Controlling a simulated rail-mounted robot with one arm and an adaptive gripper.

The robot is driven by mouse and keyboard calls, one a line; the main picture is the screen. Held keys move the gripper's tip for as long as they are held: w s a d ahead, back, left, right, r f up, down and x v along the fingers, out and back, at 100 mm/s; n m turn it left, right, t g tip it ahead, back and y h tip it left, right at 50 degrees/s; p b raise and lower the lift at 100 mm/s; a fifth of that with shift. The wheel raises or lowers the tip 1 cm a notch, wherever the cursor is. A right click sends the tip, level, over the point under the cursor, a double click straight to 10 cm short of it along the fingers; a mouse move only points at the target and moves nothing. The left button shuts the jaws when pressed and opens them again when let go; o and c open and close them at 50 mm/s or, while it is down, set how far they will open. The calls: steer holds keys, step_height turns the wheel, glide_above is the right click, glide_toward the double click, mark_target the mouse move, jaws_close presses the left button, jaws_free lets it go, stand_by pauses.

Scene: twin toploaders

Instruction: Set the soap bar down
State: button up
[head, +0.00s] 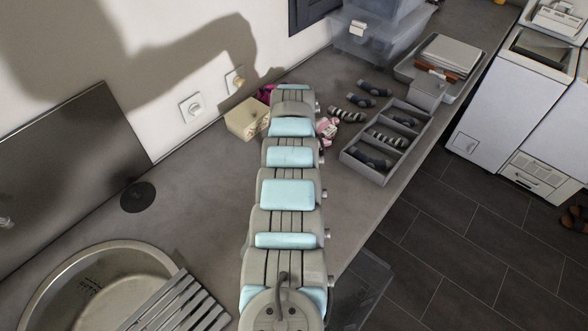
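I cannot make out a soap bar in the head view. My arm stretches away over the grey counter (205,190) towards the back, and its far end is near the wall. My gripper is not visible; the arm links hide whatever lies under and beyond them. A small pink patterned item (328,129) shows just right of the arm, partly hidden. A magenta item (265,94) shows left of the arm's far end, also partly hidden.
A beige box (246,119) stands left of the arm by the wall sockets. A sink (50,287) is front left.

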steer(key=shift+f, duration=0.2)
steer(key=o, duration=0.9)
steer(key=shift+o, duration=0.2)
steer(key=shift+r, duration=0.1)
step_height(320, 180, up, 11)
steer(key=shift+w+f+p, duration=0.1)
steer(key=shift+w+p, duration=0.05)
steer(key=shift+p, duration=1)
steer(key=shift+r, duration=0.65)
